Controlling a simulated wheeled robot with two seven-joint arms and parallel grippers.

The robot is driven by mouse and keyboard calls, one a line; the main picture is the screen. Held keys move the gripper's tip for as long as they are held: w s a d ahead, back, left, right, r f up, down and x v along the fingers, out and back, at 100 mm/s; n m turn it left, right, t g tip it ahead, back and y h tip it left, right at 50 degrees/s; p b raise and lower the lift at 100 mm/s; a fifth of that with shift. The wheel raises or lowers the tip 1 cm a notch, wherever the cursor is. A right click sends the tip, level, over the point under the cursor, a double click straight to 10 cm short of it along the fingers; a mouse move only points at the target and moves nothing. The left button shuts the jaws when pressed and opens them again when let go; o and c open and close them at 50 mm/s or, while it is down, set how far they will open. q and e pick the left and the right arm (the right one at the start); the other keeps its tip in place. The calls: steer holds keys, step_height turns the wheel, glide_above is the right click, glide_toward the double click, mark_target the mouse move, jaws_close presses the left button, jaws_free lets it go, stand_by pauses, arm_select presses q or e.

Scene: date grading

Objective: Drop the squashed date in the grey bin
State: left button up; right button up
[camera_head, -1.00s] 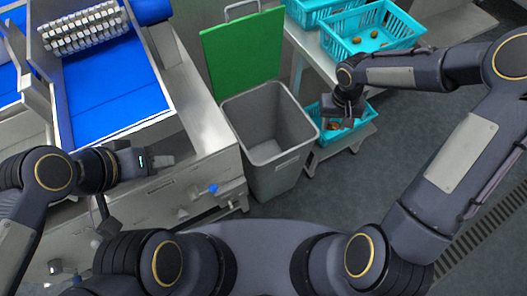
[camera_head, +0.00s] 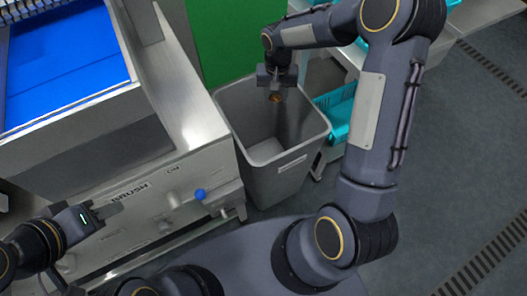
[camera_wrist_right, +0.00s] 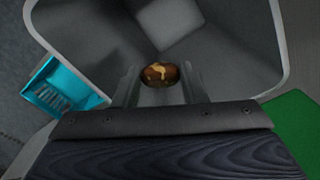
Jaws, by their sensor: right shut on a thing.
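My right gripper (camera_head: 275,92) is over the back part of the bin's opening, pointing down. It is shut on a brown date (camera_head: 275,97). In the right wrist view the date (camera_wrist_right: 160,73) sits between the two fingers (camera_wrist_right: 160,85) and shows a pale yellowish patch; the bin's inside (camera_wrist_right: 95,45) lies below it. My left gripper (camera_head: 108,210) is at the lower left, beside the machine's front; its finger gap is not clear.
A machine with a blue belt (camera_head: 60,60) stands left of the bin, with a blue knob (camera_head: 200,194) on its front. A turquoise crate (camera_head: 340,112) is right of the bin, and it also shows in the right wrist view (camera_wrist_right: 60,90). The floor at right is clear.

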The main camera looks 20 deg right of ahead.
step_height(320, 180, down, 5)
steer(key=b, duration=0.3)
steer(key=o, duration=0.8)
step_height(320, 180, up, 7)
steer(key=shift+f+p, duration=0.1)
steer(key=shift+p, duration=0.7)
steer(key=shift+r, duration=0.5)
